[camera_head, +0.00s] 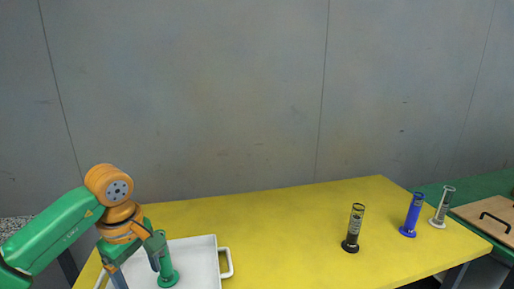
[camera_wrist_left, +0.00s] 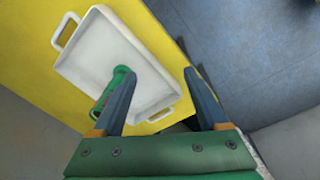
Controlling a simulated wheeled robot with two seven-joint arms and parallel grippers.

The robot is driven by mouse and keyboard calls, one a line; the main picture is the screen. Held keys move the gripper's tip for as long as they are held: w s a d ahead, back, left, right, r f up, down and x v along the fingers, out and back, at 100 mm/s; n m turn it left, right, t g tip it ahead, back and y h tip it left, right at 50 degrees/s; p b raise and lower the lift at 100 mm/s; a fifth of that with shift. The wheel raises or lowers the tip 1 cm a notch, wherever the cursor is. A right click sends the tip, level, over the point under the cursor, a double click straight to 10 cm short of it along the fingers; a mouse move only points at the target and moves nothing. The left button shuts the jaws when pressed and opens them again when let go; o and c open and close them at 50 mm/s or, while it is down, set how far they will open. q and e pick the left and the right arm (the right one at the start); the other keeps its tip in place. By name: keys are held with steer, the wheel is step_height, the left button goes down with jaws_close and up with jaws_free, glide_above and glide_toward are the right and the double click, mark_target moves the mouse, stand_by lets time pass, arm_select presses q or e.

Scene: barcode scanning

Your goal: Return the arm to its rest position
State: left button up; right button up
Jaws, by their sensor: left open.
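My left arm comes in from the left in the head view. Its gripper (camera_head: 137,266) is over the left end of the yellow table, at the white tray (camera_head: 205,262). A green cylinder with a round base (camera_head: 168,274) stands in the tray, just right of the fingers. In the left wrist view the gripper (camera_wrist_left: 160,82) has its fingers spread with a wide gap. The green cylinder (camera_wrist_left: 118,78) shows beside and partly behind the left finger, and the white tray (camera_wrist_left: 90,45) lies beyond. Nothing is seen held between the fingers. My right gripper is not in view.
On the yellow table (camera_head: 290,230) stand a black cylinder (camera_head: 353,230) and a blue cylinder (camera_head: 412,216). A grey-white cylinder (camera_head: 441,208) stands further right, near a brown board with a black handle (camera_head: 492,218). The table middle is clear. A grey wall (camera_head: 220,90) rises behind.

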arm_select(q)
steer(key=s+d+f+h, duration=0.1)
steer(key=d+f+h, duration=0.2)
steer(key=d+h, duration=1.3)
steer(key=s+d+r+n+t+h, duration=0.2)
steer(key=d+r+n+h, duration=0.2)
steer(key=d+r+n, duration=0.8)
steer(key=w+a+f+n+t+y, duration=0.1)
steer(key=w+a+n+t+y, duration=0.3)
steer(key=n+t, duration=0.55)
steer(key=w+a+f+n+t+y, duration=0.1)
steer(key=w+a+n+t+y, duration=0.35)
steer(key=n, duration=0.75)
steer(key=s+a+f+n+g+y, duration=0.1)
steer(key=s+a+f+n+y, duration=0.1)
steer(key=a+f+n+y, duration=1)
steer(key=s+a+f+n+g, duration=0.2)
steer(key=s+f+n+g, duration=0.95)
steer(key=s+f, duration=0.9)
steer(key=s+f+g, duration=0.2)
steer(key=s+f, duration=0.1)
steer(key=f, duration=1.1)
steer(key=s+a+f+m+g, duration=0.1)
steer(key=s+a+f, duration=0.1)
steer(key=s+f, duration=0.9)
steer(key=shift+s+f+h, duration=0.2)
steer(key=shift+s+h, duration=0.15)
steer(key=shift+s, duration=0.65)
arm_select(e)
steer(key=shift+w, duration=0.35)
